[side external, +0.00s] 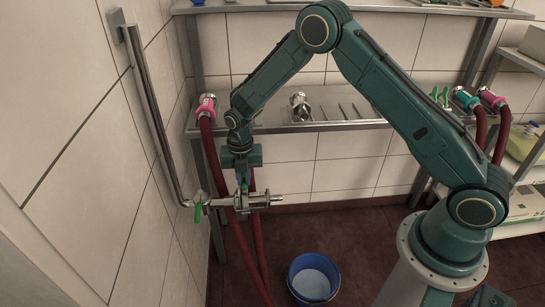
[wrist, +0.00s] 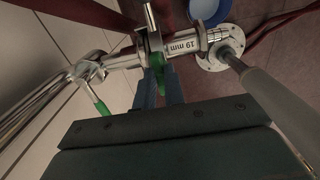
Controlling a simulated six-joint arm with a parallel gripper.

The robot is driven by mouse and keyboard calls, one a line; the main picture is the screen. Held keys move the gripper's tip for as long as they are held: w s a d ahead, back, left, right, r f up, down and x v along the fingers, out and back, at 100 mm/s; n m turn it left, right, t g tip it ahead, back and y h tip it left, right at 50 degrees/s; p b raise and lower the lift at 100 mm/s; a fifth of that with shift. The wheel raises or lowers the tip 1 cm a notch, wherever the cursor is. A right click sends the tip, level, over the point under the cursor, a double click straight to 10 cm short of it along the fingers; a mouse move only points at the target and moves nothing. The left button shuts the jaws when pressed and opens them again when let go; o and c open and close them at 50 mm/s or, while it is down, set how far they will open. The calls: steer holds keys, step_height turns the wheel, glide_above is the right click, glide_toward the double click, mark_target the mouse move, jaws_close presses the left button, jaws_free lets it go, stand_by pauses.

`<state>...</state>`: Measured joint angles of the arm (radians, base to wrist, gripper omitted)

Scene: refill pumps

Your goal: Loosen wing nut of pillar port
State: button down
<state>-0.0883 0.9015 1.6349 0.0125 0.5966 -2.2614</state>
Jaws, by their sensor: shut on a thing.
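The pillar port is a bright metal pipe fitting (side external: 262,199) at the lower end of the wall pipe, low in the side view. In the wrist view its pipe (wrist: 183,45) carries a "19 mm" label. A metal clamp (wrist: 152,22) sits around the pipe, with a green wing nut (wrist: 159,72) on its near side. My gripper (wrist: 161,84) points at the clamp, with the wing nut between its two fingers, shut on it. In the side view my gripper (side external: 243,185) is just above the fitting, and the wing nut is mostly hidden there.
A green lever (side external: 198,212) is on the pipe left of the clamp. Dark red hoses (side external: 213,165) hang from the shelf behind. A blue bucket (side external: 313,280) stands on the floor at right. The shelf (side external: 330,126) holds more fittings, including a hose end with a pink clamp (side external: 206,104).

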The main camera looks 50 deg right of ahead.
mark_target(243, 180)
steer(key=shift+r, duration=0.1)
stand_by(0.3)
steer(key=c, duration=1.5)
jaws_free()
step_height(243, 180, up, 14)
steer(key=shift+a+f, duration=0.1)
steer(key=shift+s, duration=0.1)
